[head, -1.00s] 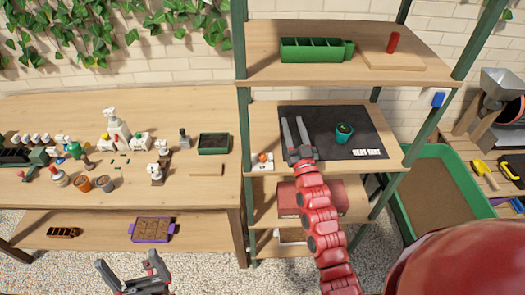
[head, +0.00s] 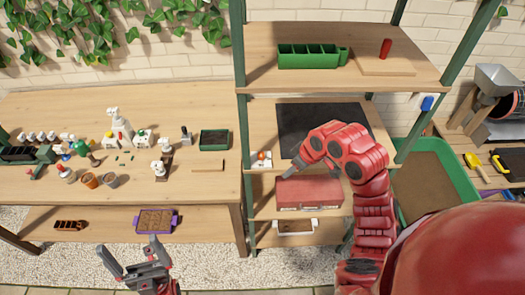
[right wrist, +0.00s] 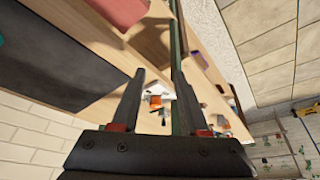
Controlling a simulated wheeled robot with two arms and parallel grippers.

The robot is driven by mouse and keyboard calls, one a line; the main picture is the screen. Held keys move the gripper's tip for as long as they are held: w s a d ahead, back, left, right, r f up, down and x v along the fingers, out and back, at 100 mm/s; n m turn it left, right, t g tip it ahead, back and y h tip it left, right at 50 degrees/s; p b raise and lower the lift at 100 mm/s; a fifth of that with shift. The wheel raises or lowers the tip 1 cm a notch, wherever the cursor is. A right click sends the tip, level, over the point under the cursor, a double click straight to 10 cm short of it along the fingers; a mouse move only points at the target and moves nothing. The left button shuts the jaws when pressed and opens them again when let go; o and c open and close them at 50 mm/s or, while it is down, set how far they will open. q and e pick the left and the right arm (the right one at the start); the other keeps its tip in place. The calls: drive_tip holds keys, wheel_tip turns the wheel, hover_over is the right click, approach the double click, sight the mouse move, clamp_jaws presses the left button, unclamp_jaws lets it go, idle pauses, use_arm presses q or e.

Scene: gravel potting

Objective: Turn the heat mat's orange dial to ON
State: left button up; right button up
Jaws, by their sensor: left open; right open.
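The heat mat (head: 305,117) is a black sheet on the middle shelf, partly covered by my right arm. Its white control box (head: 256,164) with the orange dial (head: 262,155) sits at the shelf's left end. My right gripper (head: 284,172) points left, just right of the box, its fingers small and hard to make out. In the right wrist view its two fingers (right wrist: 160,80) are apart, with the orange dial (right wrist: 155,102) showing between them, beyond the tips. I cannot tell which position the dial is in. My left gripper (head: 135,262) is open and empty, low at the front.
A green shelf post (head: 243,120) stands close left of the control box. A red box (head: 308,192) lies on the shelf below. The upper shelf holds a green divided tray (head: 308,56) and a red cylinder (head: 386,48). The bench (head: 205,178) at left carries pots and bottles.

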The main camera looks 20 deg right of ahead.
drive_tip(key=p, duration=0.2)
approach(261, 154)
drive_tip(key=x, duration=0.5)
drive_tip(key=shift+s+d+f, duration=0.1)
drive_tip(key=shift+s, duration=0.3)
drive_tip(key=x, duration=0.1)
drive_tip(key=p+x, duration=0.1)
drive_tip(key=shift+w+f, duration=0.2)
drive_tip(key=shift+w, duration=0.2)
drive_tip(key=shift+w+f, duration=0.25)
drive_tip(key=shift+f, duration=0.25)
clamp_jaws()
